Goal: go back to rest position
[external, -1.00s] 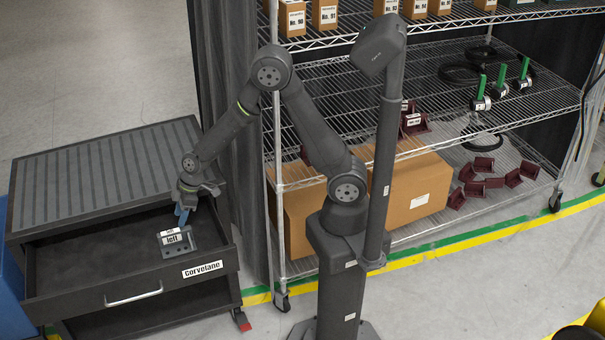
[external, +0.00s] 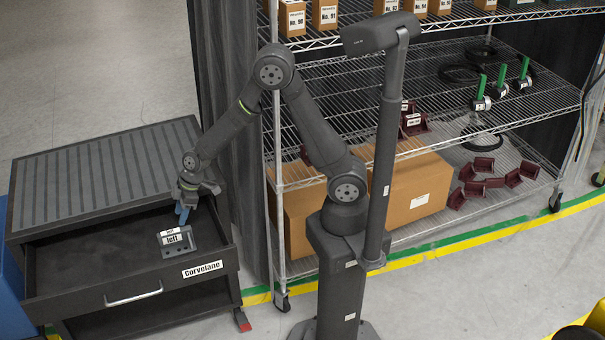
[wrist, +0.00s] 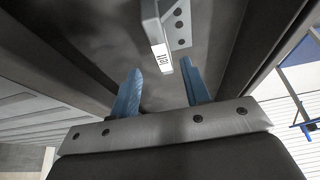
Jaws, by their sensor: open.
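My gripper (external: 183,212) hangs over the open drawer of the dark cabinet, with its fingers pointing down. In the wrist view its two blue fingers (wrist: 160,88) are apart with nothing between them. A grey bracket-like part labelled "left" (external: 177,241) lies in the drawer near its right side, close to the fingertips. In the wrist view this part (wrist: 163,40) shows just beyond the fingers, apart from them.
The open drawer (external: 80,262) has walls on all sides and a front handle. The ribbed cabinet top (external: 105,165) is bare. A wire shelf rack (external: 430,75) with boxes, maroon bins and green-handled items stands to the right.

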